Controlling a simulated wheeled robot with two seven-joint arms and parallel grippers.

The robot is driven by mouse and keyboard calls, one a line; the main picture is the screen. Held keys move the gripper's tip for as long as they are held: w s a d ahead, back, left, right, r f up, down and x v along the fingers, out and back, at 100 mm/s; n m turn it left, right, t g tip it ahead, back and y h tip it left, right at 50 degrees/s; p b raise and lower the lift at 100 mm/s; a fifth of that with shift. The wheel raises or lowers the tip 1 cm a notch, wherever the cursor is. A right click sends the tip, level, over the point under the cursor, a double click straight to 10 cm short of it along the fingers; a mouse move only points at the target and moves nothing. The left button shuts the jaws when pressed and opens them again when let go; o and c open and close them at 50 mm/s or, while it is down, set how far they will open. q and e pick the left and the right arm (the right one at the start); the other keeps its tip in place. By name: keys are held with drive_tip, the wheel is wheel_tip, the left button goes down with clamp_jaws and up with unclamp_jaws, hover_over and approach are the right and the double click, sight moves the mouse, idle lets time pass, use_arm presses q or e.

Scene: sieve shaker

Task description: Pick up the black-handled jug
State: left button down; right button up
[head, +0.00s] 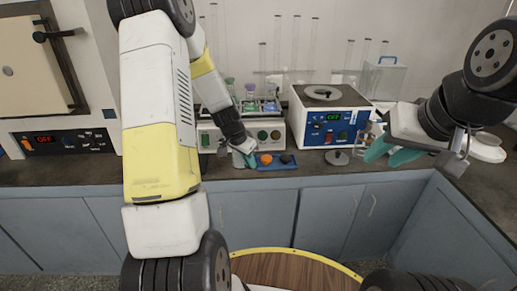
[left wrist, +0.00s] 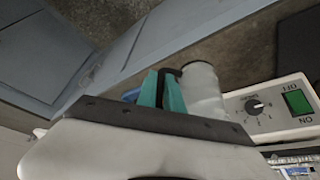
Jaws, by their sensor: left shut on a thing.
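The jug (left wrist: 205,88) is a pale cylinder with a black handle (left wrist: 170,74) in the left wrist view. My left gripper (left wrist: 164,92) has its teal fingers shut on that handle, beside the jug's body. In the head view my left gripper (head: 250,159) is at the counter's front, left of a blue tray. The jug is mostly hidden there by the gripper and wrist. My right gripper (head: 390,155) is at the right, with its teal fingers apart and nothing seen between them.
The blue tray (head: 276,167) holds an orange and a dark item. Behind stand a shaker with green and dark knobs (head: 262,134) and a blue-white hotplate device (head: 332,128). A round metal piece (head: 338,157) lies near the right gripper. A wooden round table (head: 290,270) is in front.

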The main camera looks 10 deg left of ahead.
use_arm(q)
drive_tip(key=s+d+r, duration=0.1)
drive_tip(key=s+d, duration=0.2)
drive_tip(key=s, duration=0.8)
drive_tip(key=shift+d, duration=0.25)
